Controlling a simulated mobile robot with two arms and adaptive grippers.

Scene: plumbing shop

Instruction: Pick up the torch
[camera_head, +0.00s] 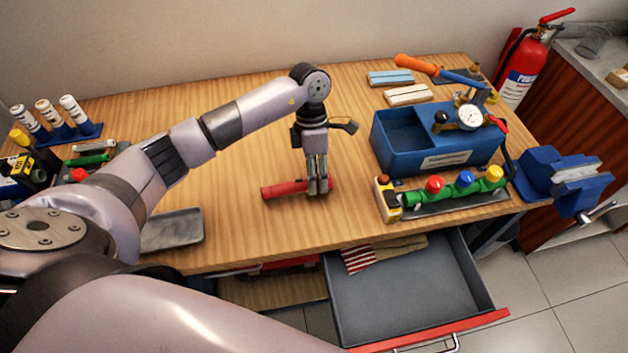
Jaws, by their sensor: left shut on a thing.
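A red cylinder-shaped torch (282,189) lies on the middle of the wooden workbench (240,232), near its front. My left gripper (318,188) points straight down over the torch's right end. Its fingers are shut on the torch, and they hide part of that end. The torch looks level and at or very near the bench top; I cannot tell if there is a gap beneath it. My right gripper is not in view.
A blue box (395,158) with a gauge (469,117) and a green valve manifold (450,190) stand to the right. A blue vise (545,170) is at the right edge. A grey tray (172,230) lies at left. An open drawer (410,290) juts out in front.

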